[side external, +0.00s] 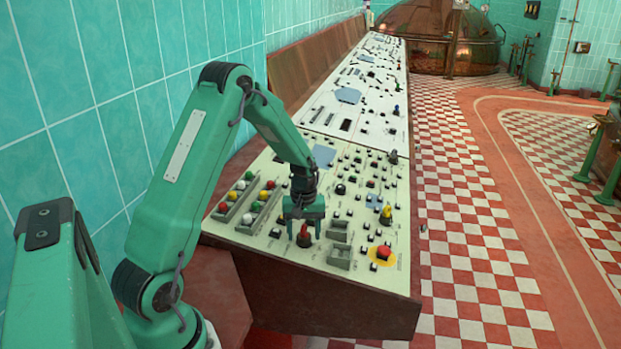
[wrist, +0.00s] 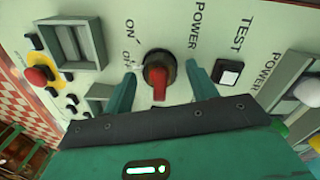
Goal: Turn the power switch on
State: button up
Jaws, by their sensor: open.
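The power switch (wrist: 158,82) is a red knob on a dark round base, set in the cream control panel (side external: 345,190). It shows near the top middle of the wrist view, beside the printed words POWER, ON and OFF. In the side view, the red switch (side external: 304,238) is near the panel's front edge. My gripper (side external: 304,226) points down over it. In the wrist view, my gripper's fingers (wrist: 160,72) are apart, one on each side of the knob. Gaps show between the fingers and the knob. I cannot tell which marking the knob points to.
A red button on a yellow disc (side external: 383,252) is to the right. Grey trays (side external: 340,257) lie beside the switch. Rows of coloured balls (side external: 252,217) are to the left. A TEST button (wrist: 229,72) is close to one finger.

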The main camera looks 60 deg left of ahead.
jog(key=c, duration=1)
jog(key=shift+m, duration=4.6)
jog(key=o, duration=1)
